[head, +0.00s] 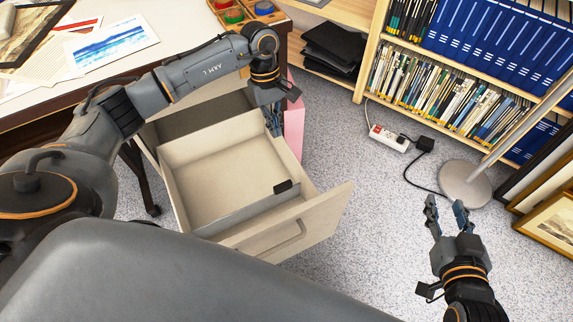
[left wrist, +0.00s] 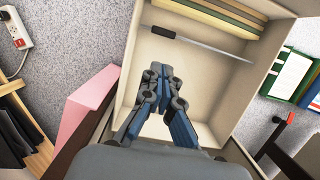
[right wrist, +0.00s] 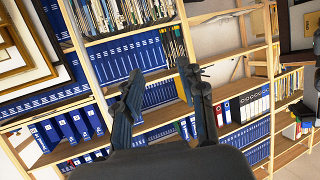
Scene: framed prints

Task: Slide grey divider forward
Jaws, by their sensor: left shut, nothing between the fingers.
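The grey divider (head: 245,210) stands across the open drawer (head: 166,190), close to its front panel. A black tab (head: 283,187) sits at the divider's right end. In the left wrist view the divider (left wrist: 205,44) crosses the drawer, with the black tab (left wrist: 163,32) at its left end. My left gripper (head: 274,131) is shut and empty above the drawer's rear right part, apart from the divider. Its closed fingertips (left wrist: 160,72) also show in the left wrist view. My right gripper (head: 446,204) is open and empty over the floor at right.
The desk (head: 60,108) with prints is at left. A pink panel (head: 294,120) stands right beside the drawer. A bookshelf (head: 455,90), a power strip (head: 390,138), a round lamp base (head: 465,184) and leaning frames (head: 548,214) are at right. Floor between drawer and right gripper is clear.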

